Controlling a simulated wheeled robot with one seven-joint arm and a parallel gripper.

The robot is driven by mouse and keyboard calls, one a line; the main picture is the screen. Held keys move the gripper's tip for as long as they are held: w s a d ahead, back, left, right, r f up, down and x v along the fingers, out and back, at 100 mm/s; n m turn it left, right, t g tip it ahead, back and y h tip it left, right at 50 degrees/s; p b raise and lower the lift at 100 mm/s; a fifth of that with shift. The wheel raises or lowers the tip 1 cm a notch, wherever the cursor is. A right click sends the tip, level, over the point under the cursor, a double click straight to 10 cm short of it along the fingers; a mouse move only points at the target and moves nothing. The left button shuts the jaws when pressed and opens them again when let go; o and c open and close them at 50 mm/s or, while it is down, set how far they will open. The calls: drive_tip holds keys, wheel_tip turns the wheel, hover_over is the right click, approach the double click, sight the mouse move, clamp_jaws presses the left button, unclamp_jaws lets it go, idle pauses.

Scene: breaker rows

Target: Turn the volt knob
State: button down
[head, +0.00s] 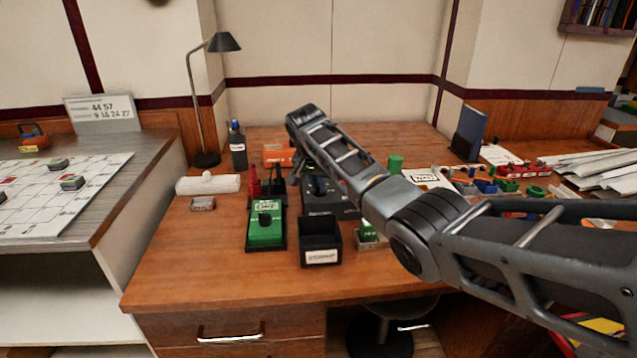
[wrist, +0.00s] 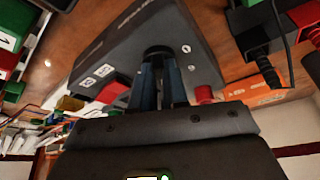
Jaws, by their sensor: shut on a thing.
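A dark grey device box (head: 345,210) stands on the wooden desk, partly hidden behind my arm in the head view. In the wrist view the same box (wrist: 125,45) fills the upper middle, with pale markings on its face. A black round knob (wrist: 157,53) sits on that face; I take it to be the volt knob, but I cannot read its label. My gripper (wrist: 160,70) has its two bluish fingers closed on the knob's sides. The fingers hide part of the knob, and its pointer setting cannot be made out.
A green pedal-like box (head: 266,230) and a black open bin (head: 320,245) stand in front of the device. Red and black plugs (head: 255,185) are to its left. An orange box (head: 277,154) and a dark bottle (head: 237,150) stand behind. The desk's front left is clear.

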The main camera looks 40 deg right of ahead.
drive_tip(key=shift+w+a+f+m+g+b, duration=0.15)
drive_tip(key=shift+m+g+b, duration=0.4)
drive_tip(key=shift+m, duration=0.65)
drive_tip(key=m+b, duration=0.1)
drive_tip(key=m+g+b, duration=0.1)
drive_tip(key=shift+w+f+m+b, duration=0.2)
drive_tip(key=shift+m+b, duration=0.2)
drive_tip(key=m+g+b, duration=0.1)
drive_tip(key=m+b, duration=0.2)
drive_tip(key=b, duration=0.2)
drive_tip(key=shift+w+b, duration=0.1)
drive_tip(key=shift+b, duration=0.25)
drive_tip(key=shift+r+m+g+b, duration=0.2)
drive_tip(key=shift+m+b, duration=0.4)
drive_tip(key=shift+b, duration=0.45)
drive_tip(key=shift+r+b, duration=0.1)
drive_tip(key=shift+b, duration=0.25)
drive_tip(key=c, duration=1.1)
unclamp_jaws()
drive_tip(key=shift+c, duration=0.2)
drive_tip(key=shift+w, duration=0.1)
